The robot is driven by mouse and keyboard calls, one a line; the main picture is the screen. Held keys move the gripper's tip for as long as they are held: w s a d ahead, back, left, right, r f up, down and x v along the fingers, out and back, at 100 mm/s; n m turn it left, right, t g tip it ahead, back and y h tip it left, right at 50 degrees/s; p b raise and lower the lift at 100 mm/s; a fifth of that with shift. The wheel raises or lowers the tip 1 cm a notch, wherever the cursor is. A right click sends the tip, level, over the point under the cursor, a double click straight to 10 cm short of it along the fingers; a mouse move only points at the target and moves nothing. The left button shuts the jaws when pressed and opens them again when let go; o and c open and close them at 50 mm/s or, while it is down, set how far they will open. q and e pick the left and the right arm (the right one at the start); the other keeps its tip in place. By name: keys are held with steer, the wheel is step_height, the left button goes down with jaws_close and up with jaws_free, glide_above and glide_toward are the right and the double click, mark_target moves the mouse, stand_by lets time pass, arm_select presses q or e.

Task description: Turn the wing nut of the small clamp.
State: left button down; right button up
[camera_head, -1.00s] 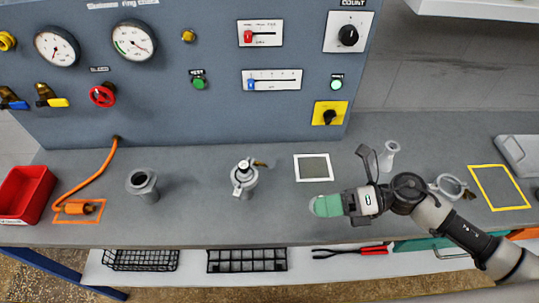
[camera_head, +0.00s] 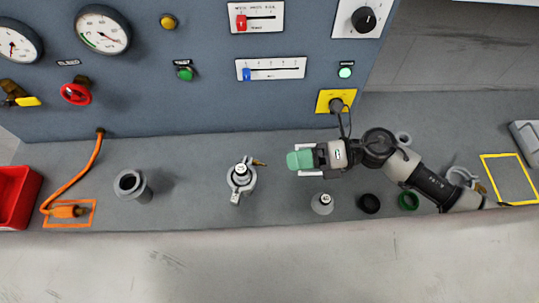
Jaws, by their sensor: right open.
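A metal clamp (camera_head: 246,191) sits around an upright fitting on the middle of the bench. A brass-coloured wing nut and bolt (camera_head: 259,163) stick out at its upper right side. A second grey clamp (camera_head: 459,173) lies at the right, partly behind my arm; I cannot tell for certain which one is the small clamp. My right gripper (camera_head: 290,160), with green fingertips, is open and empty. It is to the right of the middle clamp's wing nut, apart from it, above the bench. My left gripper is not in view.
A grey flanged tube (camera_head: 132,187) stands to the left, near an orange hose (camera_head: 83,175) and red bin (camera_head: 15,198). A small grey piece (camera_head: 322,204), black ring (camera_head: 369,203) and green ring (camera_head: 408,200) lie below my right arm. A gauge panel (camera_head: 210,110) rises behind.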

mark_target(260, 164)
steer(key=shift+w+a+f+p, duration=0.1)
steer(key=shift+a+f+p, duration=0.15)
steer(key=shift+a, duration=0.75)
steer(key=shift+s+a+f+p, duration=0.15)
steer(key=shift+a+p, duration=0.15)
steer(key=shift+a, duration=0.75)
steer(key=shift+w+a+f+p, duration=0.15)
steer(key=shift+a+f+p, duration=0.1)
steer(key=shift+a, duration=0.75)
steer(key=shift+w, duration=0.1)
steer(key=shift+c, duration=0.3)
steer(key=c, duration=0.9)
steer(key=shift+f+m+g+y+b, duration=0.15)
steer(key=shift+m+g+y+b, duration=0.3)
steer(key=shift+m, duration=0.55)
steer(key=shift+m+y+b, duration=0.3)
steer(key=shift+m+y, duration=0.15)
steer(key=shift+m, duration=0.75)
steer(key=o, duration=1)
steer(key=shift+c, duration=0.2)
